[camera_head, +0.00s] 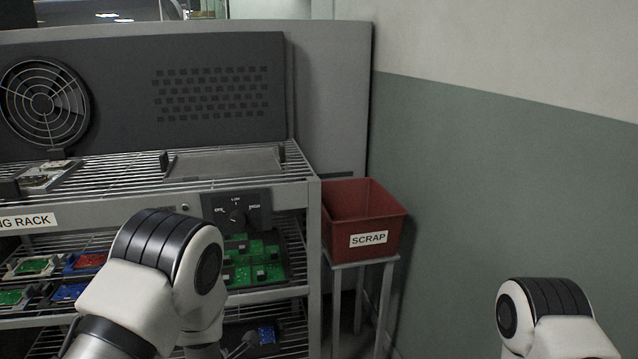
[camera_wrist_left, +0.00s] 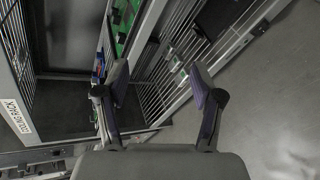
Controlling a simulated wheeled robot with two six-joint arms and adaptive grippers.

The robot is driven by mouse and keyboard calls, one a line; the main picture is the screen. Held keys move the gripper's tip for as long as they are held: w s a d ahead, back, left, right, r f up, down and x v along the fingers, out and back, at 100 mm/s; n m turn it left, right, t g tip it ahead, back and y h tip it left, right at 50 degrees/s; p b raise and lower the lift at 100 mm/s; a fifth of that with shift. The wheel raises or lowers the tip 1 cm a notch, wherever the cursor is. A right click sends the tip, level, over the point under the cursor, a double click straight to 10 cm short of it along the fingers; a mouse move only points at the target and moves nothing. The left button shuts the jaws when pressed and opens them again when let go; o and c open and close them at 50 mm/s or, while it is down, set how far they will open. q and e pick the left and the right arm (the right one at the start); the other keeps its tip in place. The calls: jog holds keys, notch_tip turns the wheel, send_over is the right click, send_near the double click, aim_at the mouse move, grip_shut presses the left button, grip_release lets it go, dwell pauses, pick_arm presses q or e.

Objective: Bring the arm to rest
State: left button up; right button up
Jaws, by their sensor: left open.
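My left arm (camera_head: 165,275) comes up from the bottom in front of the rack in the head view, bent at a white and black joint. My left gripper (camera_wrist_left: 160,84) shows in the left wrist view with its two fingers apart and nothing between them. Wire shelves and floor lie beyond the fingers. In the head view the left gripper is mostly hidden behind the arm and low in the picture. My right arm (camera_head: 548,318) shows only as a joint at the lower right; its gripper is out of the picture.
A metal rack (camera_head: 305,215) holds green, red and blue circuit boards, with a tray (camera_head: 225,162) on top. A red SCRAP bin (camera_head: 372,215) stands on a stand to its right. A green and white wall (camera_head: 510,170) bounds the right side.

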pick_arm(q)
jog(key=s+a+f+m+g+h, duration=0.15)
jog(key=s+f+m+g, duration=0.3)
jog(key=s+f, duration=0.75)
jog(key=s+f+m+g+h, duration=0.1)
jog(key=s+f+m+g, duration=0.3)
jog(key=s, duration=0.5)
jog(key=s+f+m+g+h, duration=0.1)
jog(key=s+f+m+g, duration=0.1)
jog(key=s+m, duration=0.6)
jog(key=s+d+m+g+h, duration=0.2)
jog(key=s+d+m, duration=0.1)
jog(key=s+m, duration=0.6)
notch_tip(320, 180, up, 19)
jog(key=w+m+p, duration=0.1)
jog(key=p, duration=1.7)
jog(key=shift+a+y, duration=0.2)
jog(key=shift+y, duration=0.15)
jog(key=shift+w, duration=0.1)
